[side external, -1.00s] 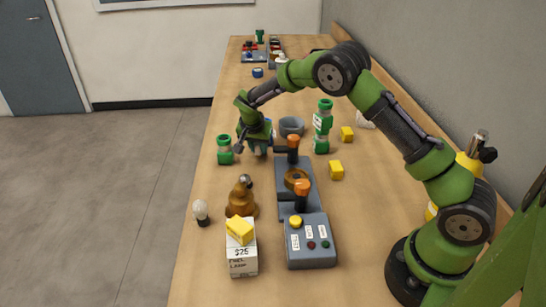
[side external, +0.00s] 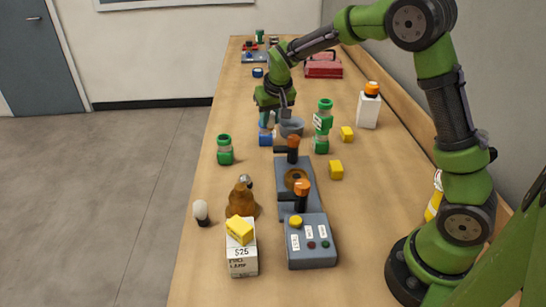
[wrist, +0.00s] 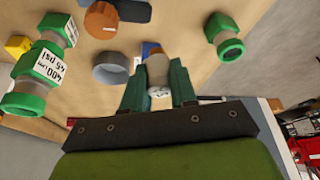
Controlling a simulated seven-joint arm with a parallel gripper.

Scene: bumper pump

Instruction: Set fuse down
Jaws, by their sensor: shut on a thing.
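My gripper (side external: 275,108) is above the middle of the bench, left of the grey ring-shaped cup (side external: 290,126). In the wrist view my gripper (wrist: 158,90) is shut on the fuse (wrist: 157,70), whose tan-grey body and white marked face sit between the green fingers. A blue part shows beyond it. Whether its lower end touches the bench I cannot tell.
A green-capped cylinder (side external: 224,150) stands near the left edge. A taller green one (side external: 322,127) stands right of the cup. The grey control unit (side external: 311,242) with orange-topped levers is in front. Yellow blocks (side external: 336,170) lie right; a red box (side external: 323,67) is farther back.

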